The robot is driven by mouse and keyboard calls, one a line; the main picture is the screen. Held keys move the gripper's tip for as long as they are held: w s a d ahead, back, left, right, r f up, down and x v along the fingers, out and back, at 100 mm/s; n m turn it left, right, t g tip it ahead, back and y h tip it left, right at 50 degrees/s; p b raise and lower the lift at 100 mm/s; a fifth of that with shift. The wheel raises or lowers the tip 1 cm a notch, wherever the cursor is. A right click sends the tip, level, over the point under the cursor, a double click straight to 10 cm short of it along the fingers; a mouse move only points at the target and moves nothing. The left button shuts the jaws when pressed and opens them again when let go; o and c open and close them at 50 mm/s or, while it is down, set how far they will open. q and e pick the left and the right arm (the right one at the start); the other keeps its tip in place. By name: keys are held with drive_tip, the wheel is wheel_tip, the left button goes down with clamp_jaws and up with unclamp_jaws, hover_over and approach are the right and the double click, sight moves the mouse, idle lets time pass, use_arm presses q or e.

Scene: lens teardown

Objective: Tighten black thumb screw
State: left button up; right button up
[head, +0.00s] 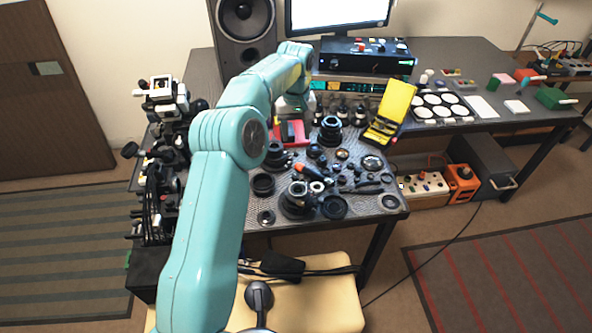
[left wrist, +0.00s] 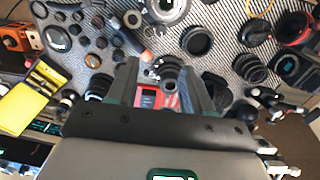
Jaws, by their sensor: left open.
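My left arm reaches over the workbench, and its gripper (head: 293,112) is above a red device (head: 291,133) near the back of the mat. In the left wrist view, my left gripper (left wrist: 162,66) is open, with its two grey fingers apart. A dark round knob-like part (left wrist: 172,74) shows between the fingers; I cannot tell for sure that it is the black thumb screw. The red device (left wrist: 147,98) lies behind it, partly hidden by the gripper. I cannot tell whether either finger touches the part. My right gripper is not in view.
Lens barrels and rings (head: 297,200) crowd the grey mat. An orange-handled tool (head: 307,170) lies among them. A yellow case (head: 391,112) stands open to the right, and a black instrument (head: 367,56) is at the back. A speaker (head: 243,28) stands behind the arm.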

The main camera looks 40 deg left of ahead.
use_arm(q)
drive_tip(key=p, duration=0.2)
approach(296, 175)
wheel_tip(296, 175, down, 8)
drive_tip(key=shift+f, duration=0.15)
clamp_jaws()
